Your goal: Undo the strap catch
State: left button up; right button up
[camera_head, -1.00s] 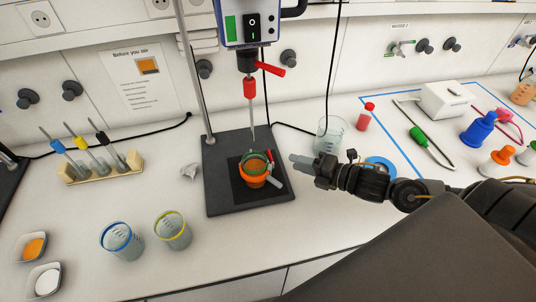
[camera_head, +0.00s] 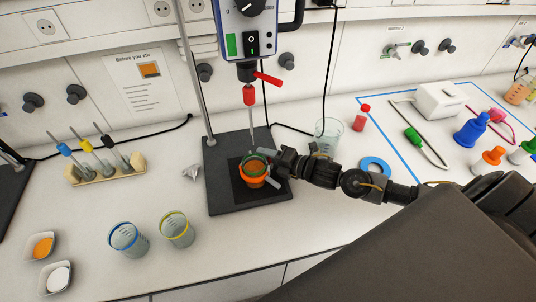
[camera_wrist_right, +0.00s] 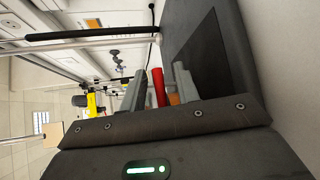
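An orange cup (camera_head: 252,182) with a green strap (camera_head: 250,160) around its upper part stands on the dark stand plate (camera_head: 226,203), under the stirrer shaft. A catch shows only as a small bit at the cup's right side, mostly covered by my right gripper (camera_head: 275,166). In the right wrist view the gripper's two grey fingers (camera_wrist_right: 160,90) are apart. A red piece (camera_wrist_right: 158,88) shows between them, with a bit of the orange cup behind it. I cannot tell whether the fingers touch the red piece. My left gripper is not in view.
Two beakers (camera_head: 128,240) stand front left.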

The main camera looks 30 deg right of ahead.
grip_shut()
jog(key=shift+s, duration=0.1)
jog(key=m+t+h, duration=0.1)
jog(key=m+h, duration=0.1)
jog(key=d+m+h+p, duration=0.1)
jog(key=m+h, duration=0.1)
jog(key=h, duration=0.1)
jog(key=shift+s+r+t, duration=0.2)
jog(key=shift+t, duration=0.2)
jog(key=shift+d+f+m+h+p, duration=0.2)
jog(key=shift+m+h+p, duration=0.1)
jog(key=shift+h, duration=0.1)
grip_release()
jog(key=shift+s, duration=0.15)
